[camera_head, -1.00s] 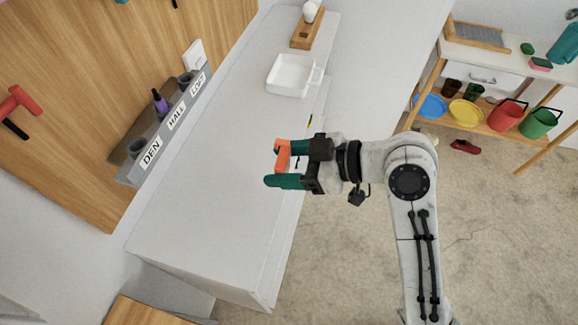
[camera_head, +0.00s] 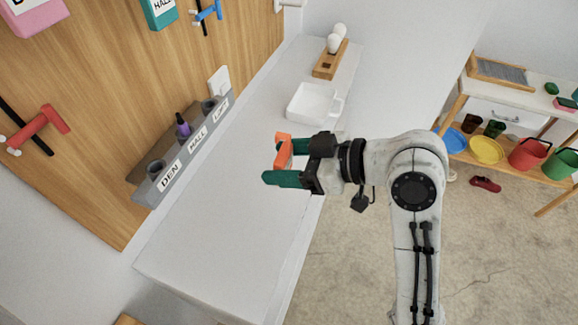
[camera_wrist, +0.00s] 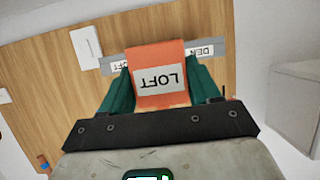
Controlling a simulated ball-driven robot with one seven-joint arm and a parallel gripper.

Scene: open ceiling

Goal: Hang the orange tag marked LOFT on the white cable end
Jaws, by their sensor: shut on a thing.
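The orange tag (camera_head: 284,150) is held in my gripper (camera_head: 283,160), which is shut on it above the counter. In the wrist view the tag (camera_wrist: 160,60) sits between the green fingers (camera_wrist: 162,88), and its white label reads LOFT upside down. A white piece (camera_head: 288,3) is cut by the top edge of the head view, at the right of the wooden board. It may be the white cable end, but I cannot tell. The gripper and tag are well apart from it.
A grey holder (camera_head: 150,190) labelled DEN, HALL and LOFT stands along the board. A red T-shaped piece (camera_head: 40,130), a blue one (camera_head: 207,14), a pink tag (camera_head: 35,15) and a teal HALL tag (camera_head: 160,12) are on the board. A white dish (camera_head: 312,104) sits behind the gripper.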

